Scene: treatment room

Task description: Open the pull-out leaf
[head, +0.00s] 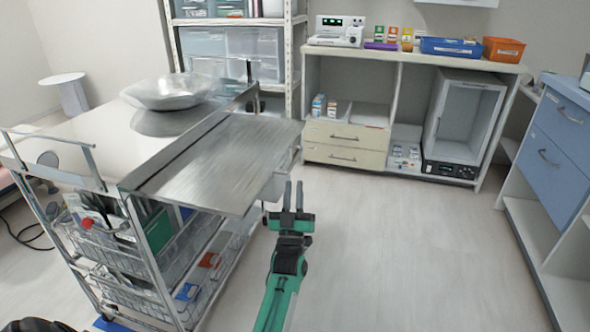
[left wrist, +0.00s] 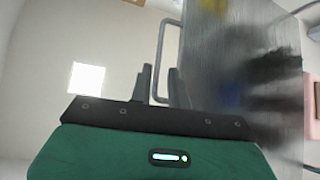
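The metal leaf (head: 220,160) is a flat brushed panel that sticks out level from the right side of the steel trolley (head: 90,140). In the left wrist view a grey loop handle (left wrist: 161,50) stands out beside a blurred metal surface (left wrist: 230,60). My left gripper (head: 294,190) is just right of the leaf's near right side, its fingers pointing away from me. Its fingers (left wrist: 162,85) are apart, with the handle's lower end appearing between or just behind them. I cannot tell whether they touch it. My right gripper is in neither view.
A steel bowl (head: 168,92) stands on the trolley top, and wire baskets (head: 125,250) with supplies hang below. A cabinet with beige drawers (head: 345,145) stands at the back, blue drawers (head: 552,150) at the right. The floor (head: 400,240) between them is clear.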

